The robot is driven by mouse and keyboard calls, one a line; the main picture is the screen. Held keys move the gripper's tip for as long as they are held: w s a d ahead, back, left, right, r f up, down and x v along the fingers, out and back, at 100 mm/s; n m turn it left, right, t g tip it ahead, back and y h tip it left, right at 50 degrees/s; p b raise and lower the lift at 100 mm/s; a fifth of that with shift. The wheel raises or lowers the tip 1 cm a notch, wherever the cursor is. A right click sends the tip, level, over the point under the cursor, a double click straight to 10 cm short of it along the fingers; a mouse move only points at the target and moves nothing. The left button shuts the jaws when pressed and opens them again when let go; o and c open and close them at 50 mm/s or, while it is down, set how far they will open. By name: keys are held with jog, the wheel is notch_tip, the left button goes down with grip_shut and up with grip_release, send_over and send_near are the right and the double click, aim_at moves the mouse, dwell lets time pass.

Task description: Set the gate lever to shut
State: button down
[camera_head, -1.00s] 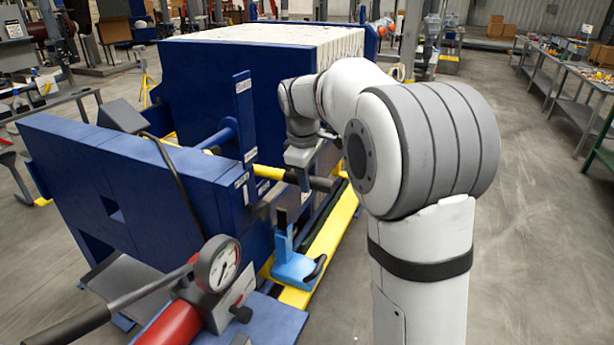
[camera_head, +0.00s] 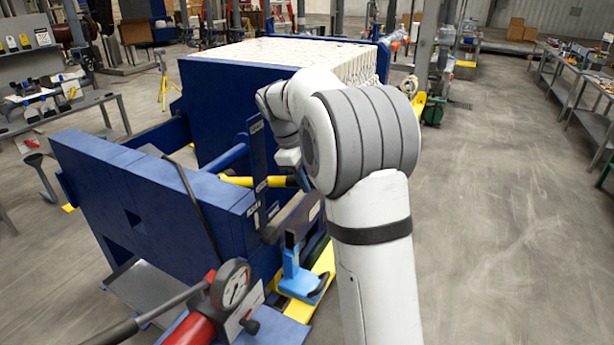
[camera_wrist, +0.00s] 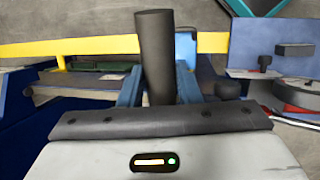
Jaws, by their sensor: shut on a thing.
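The gate lever is a yellow bar (camera_head: 272,182) with a black grip, pointing right past an upright blue plate (camera_head: 257,150) with small labels. The label words are too small to read surely. The bar crosses the plate below its top and looks nearly level. My gripper (camera_wrist: 157,85) is shut on the lever's grip (camera_wrist: 155,45), a dark cylinder between its blue fingers in the wrist view. In the head view my arm hides most of the gripper and the end of the grip.
A pressure gauge (camera_head: 230,286) on a red cylinder stands in front, with a long pump handle. A blue bracket (camera_head: 298,280) and a dark labelled bar (camera_head: 298,218) lie below the lever. The filter press (camera_head: 250,75) stands behind. The floor at right is clear.

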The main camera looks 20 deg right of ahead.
jog(key=c, duration=1.1)
grip_release()
jog(key=shift+o, duration=0.2)
jog(key=v, duration=0.7)
jog(key=shift+r+b, duration=0.35)
jog(key=shift+b, duration=0.1)
jog(key=shift+c, duration=0.4)
